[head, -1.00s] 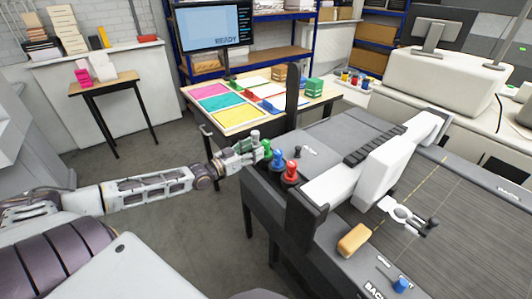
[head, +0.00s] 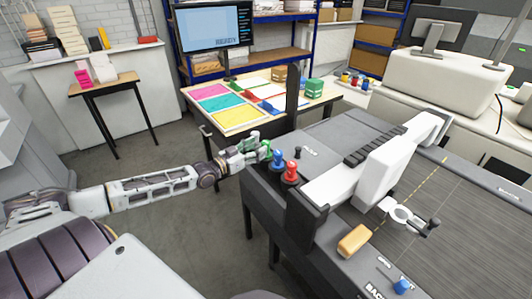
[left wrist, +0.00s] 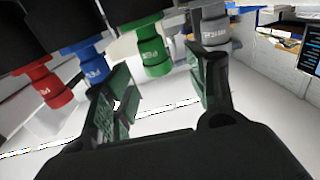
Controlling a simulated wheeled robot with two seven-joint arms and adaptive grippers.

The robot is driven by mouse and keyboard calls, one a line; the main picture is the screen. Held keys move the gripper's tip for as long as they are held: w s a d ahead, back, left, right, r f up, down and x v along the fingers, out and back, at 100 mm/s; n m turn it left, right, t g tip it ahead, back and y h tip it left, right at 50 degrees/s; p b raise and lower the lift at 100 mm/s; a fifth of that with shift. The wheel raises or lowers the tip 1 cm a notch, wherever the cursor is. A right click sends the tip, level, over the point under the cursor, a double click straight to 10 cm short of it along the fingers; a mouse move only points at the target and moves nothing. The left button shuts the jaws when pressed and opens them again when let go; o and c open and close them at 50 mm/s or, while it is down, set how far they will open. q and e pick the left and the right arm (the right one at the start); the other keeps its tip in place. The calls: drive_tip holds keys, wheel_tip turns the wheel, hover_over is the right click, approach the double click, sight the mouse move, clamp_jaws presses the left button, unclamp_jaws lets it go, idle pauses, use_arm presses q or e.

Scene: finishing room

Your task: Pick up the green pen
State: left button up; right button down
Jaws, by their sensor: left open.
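The green pen (head: 266,149) is a stubby holder with a collar, at the left end of the plotter. It also shows in the left wrist view (left wrist: 153,52), between the two fingers and near their tips. My left gripper (head: 257,149) is open around it, with gaps on both sides in the left wrist view (left wrist: 165,75). In the head view the fingers hide part of the pen. A blue pen (head: 278,160) and a red pen (head: 290,174) stand beside it in a row. A grey pen (left wrist: 209,25) is by the right finger in the wrist view. My right gripper is not in view.
The plotter's white gantry (head: 350,180) and upright black end plate (head: 305,212) stand right of the pens. A table with coloured sheets (head: 228,115) stands behind. Floor at the left is clear.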

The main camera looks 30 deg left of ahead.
sight(266, 144)
use_arm(q)
drive_tip(key=shift+w, duration=0.1)
drive_tip(key=shift+x, duration=2.35)
drive_tip(key=shift+d+f, duration=0.15)
drive_tip(key=c, duration=1.1)
